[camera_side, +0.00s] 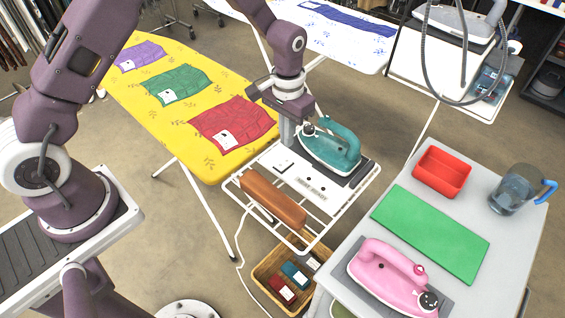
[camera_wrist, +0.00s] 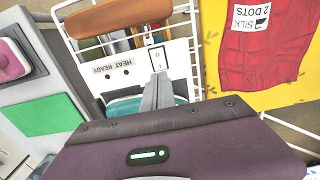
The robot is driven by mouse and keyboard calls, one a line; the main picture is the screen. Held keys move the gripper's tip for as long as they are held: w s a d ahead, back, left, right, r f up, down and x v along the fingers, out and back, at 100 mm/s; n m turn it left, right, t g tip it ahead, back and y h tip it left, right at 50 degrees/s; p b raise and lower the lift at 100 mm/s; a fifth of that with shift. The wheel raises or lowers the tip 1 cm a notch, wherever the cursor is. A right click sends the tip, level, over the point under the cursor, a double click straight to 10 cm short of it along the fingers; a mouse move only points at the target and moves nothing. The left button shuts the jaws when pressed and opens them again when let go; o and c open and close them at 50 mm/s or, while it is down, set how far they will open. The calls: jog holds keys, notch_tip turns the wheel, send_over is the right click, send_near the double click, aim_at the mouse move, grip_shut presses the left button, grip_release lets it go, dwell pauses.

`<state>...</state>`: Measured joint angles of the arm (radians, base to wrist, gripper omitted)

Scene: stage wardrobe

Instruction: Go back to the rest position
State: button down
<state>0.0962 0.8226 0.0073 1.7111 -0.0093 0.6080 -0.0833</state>
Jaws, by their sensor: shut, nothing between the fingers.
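My gripper (camera_side: 288,143) points down over the white wire rack (camera_side: 325,213) at the end of the yellow ironing board. Its fingers are shut together with nothing between them. It is just left of the teal iron (camera_side: 330,148), which sits on a dark plate on the rack. In the wrist view the closed fingers (camera_wrist: 158,82) reach toward a white rocker switch (camera_wrist: 157,57) on a panel reading HEAT READY. I cannot tell whether the fingertips touch the panel. My gripper body hides most of the teal iron there.
The yellow board (camera_side: 140,93) holds purple, green and red cloths. A brown padded piece (camera_side: 273,198) lies on the rack, above a wicker basket (camera_side: 262,270). The grey table (camera_side: 500,225) holds a red tray (camera_side: 441,172), green mat (camera_side: 430,232), pink iron (camera_side: 390,275) and jug (camera_side: 512,190).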

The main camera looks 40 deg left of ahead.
jog(key=shift+r, duration=0.45)
jog(key=s+a+r+t, duration=0.1)
jog(key=s+r, duration=0.4)
jog(key=r, duration=0.5)
jog(key=s+a+r+t, duration=0.1)
jog(key=s+r+t, duration=0.1)
jog(key=s+r, duration=0.6)
jog(key=s+a+r+t, duration=0.1)
jog(key=s+r, duration=0.2)
jog(key=s, duration=0.4)
jog(key=s+a+r+t, duration=0.1)
jog(key=s+r, duration=0.2)
jog(key=s, duration=0.4)
jog(key=shift+s+t, duration=0.2)
jog(key=shift+t, duration=0.1)
